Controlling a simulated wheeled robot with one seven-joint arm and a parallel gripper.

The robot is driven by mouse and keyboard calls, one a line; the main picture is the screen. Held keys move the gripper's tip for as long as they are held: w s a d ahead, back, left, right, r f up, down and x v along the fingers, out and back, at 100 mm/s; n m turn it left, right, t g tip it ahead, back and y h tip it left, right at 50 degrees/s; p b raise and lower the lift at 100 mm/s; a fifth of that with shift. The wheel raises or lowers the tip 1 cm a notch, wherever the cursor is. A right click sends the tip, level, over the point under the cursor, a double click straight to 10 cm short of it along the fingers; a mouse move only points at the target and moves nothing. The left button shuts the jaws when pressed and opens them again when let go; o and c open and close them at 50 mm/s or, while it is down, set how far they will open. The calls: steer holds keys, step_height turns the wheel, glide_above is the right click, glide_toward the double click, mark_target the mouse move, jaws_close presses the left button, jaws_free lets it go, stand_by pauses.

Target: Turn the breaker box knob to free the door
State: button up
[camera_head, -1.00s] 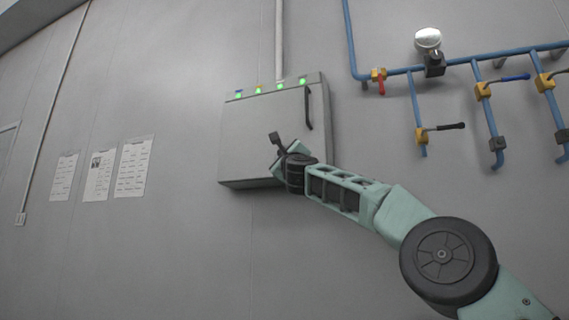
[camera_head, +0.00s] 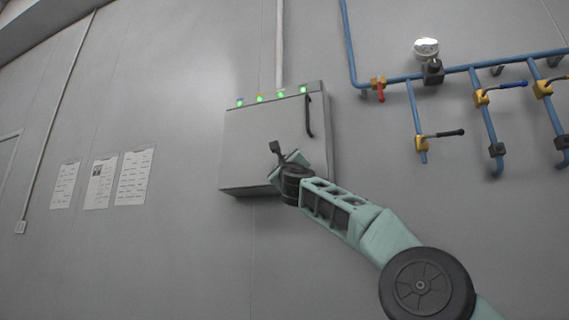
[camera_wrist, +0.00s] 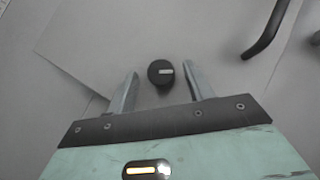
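The grey breaker box (camera_head: 262,135) hangs on the wall in the head view, its door closed, with a dark curved handle (camera_head: 308,116) on the right. The handle also shows at the upper right of the wrist view (camera_wrist: 268,32). The round black knob (camera_wrist: 160,72), with a light mark on it, sits on the door in the wrist view. My gripper (camera_wrist: 153,82) is open, one finger to each side of the knob, with gaps left and right; I cannot tell its depth. In the head view my gripper (camera_head: 279,158) is in front of the box's lower part and the knob is hidden.
Several green lights (camera_head: 281,95) line the box's top edge. Blue pipes (camera_head: 413,100) with valve levers and a gauge (camera_head: 427,47) are on the wall to the right. Paper sheets (camera_head: 133,177) are on the wall at left. The wall between the sheets and box is clear.

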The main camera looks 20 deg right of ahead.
steer(key=shift+s+f, duration=0.1)
steer(key=b+v, duration=1.5)
steer(key=v, duration=0.2)
stand_by(0.4)
